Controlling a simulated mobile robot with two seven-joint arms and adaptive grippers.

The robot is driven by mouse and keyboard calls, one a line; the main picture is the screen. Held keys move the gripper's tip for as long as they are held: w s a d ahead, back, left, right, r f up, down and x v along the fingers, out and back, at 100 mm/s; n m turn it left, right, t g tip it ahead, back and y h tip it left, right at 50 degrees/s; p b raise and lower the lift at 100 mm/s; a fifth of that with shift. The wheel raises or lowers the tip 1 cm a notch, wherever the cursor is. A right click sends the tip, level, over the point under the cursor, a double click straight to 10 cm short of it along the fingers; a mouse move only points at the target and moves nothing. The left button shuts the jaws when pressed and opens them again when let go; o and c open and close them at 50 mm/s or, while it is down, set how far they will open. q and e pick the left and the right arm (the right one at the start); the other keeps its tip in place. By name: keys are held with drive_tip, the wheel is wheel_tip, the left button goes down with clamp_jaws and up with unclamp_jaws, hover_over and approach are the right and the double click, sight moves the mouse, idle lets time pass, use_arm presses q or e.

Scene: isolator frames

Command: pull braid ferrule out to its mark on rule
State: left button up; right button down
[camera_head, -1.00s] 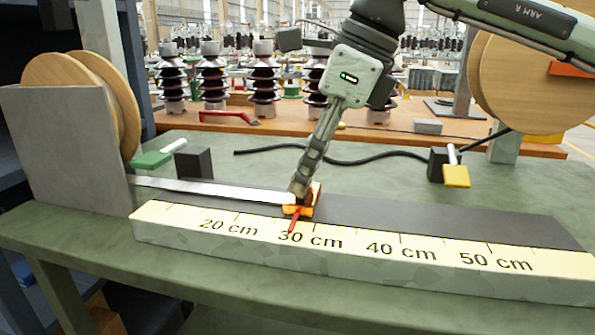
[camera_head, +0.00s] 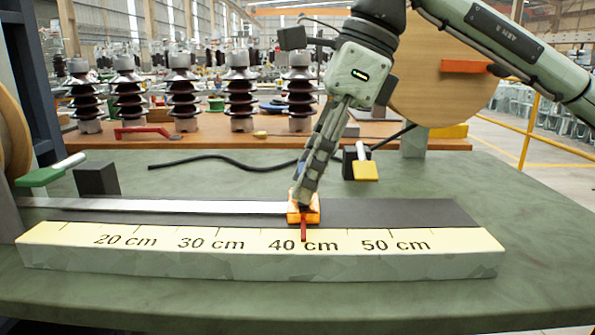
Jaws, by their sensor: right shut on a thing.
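The orange ferrule (camera_head: 298,218) sits at the right end of a flat silvery braid (camera_head: 170,206). The braid runs left along a dark strip behind the pale yellow rule (camera_head: 345,270). A thin red pointer (camera_head: 304,231) sticks out from the ferrule over the rule, at about the 40 cm label. My right gripper (camera_head: 302,200) reaches down from above and is shut on the ferrule, hiding part of its top. My left gripper is not in view.
A wooden spool (camera_head: 12,140) stands at the left edge. A green-handled clamp (camera_head: 45,173) and a dark block (camera_head: 96,178) stand behind the braid. A yellow-handled clamp (camera_head: 365,170) and a black cable (camera_head: 225,163) lie farther back. The dark strip (camera_head: 400,212) right of the ferrule is clear.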

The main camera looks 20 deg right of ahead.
drive_tip(key=c, duration=1)
unclamp_jaws()
drive_tip(key=shift+o, duration=0.2)
drive_tip(key=v, duration=1.2)
